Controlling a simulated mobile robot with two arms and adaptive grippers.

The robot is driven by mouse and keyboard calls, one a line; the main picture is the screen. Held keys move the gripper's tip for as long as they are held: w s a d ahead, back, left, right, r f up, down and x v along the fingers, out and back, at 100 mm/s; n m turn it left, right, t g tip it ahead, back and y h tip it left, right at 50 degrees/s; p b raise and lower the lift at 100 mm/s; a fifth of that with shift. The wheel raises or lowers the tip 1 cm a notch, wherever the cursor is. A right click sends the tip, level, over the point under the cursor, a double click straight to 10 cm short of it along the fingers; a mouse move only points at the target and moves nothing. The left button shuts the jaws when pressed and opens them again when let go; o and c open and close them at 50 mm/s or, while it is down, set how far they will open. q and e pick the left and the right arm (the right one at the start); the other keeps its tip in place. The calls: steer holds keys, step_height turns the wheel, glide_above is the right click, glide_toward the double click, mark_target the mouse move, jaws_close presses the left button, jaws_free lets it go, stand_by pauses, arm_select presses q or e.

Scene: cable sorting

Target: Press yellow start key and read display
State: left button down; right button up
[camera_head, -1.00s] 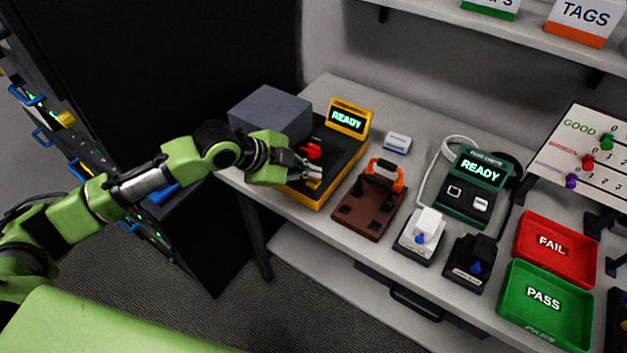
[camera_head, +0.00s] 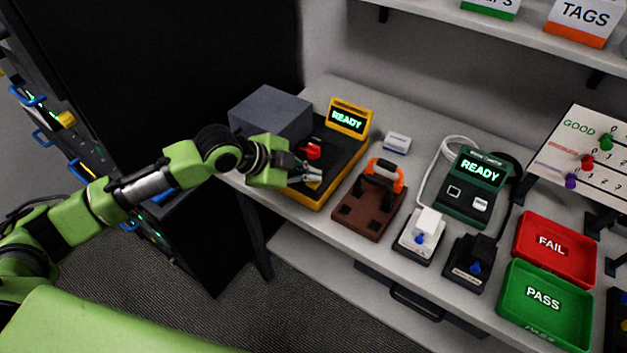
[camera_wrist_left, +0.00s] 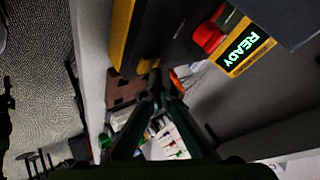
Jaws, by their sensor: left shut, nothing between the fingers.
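The yellow and black tester (camera_head: 335,165) stands on the bench at left. Its display (camera_head: 347,118) reads READY in green, and it also shows in the left wrist view (camera_wrist_left: 241,46). A red part (camera_head: 313,151) sits on its top; it also shows in the left wrist view (camera_wrist_left: 209,37). My right gripper is not in view.
A grey box (camera_head: 270,113) stands just behind my left gripper. A brown board with an orange-handled tool (camera_head: 366,212) is right of the tester. A green tester (camera_head: 474,187) reading READY, a red FAIL tray (camera_head: 528,265) and a green PASS tray (camera_head: 515,310) are further right.

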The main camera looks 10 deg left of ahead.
mark_target(311, 183)
arm_select(q)
steer(key=shift+f, duration=0.45)
stand_by(0.5)
steer(key=shift+r, duration=0.1)
steer(key=shift+r+p, duration=0.7)
steer(key=shift+p, duration=0.2)
step_height(311, 183, up, 5)
steer(key=p, duration=0.5)
steer(key=shift+r, duration=0.1)
stand_by(0.4)
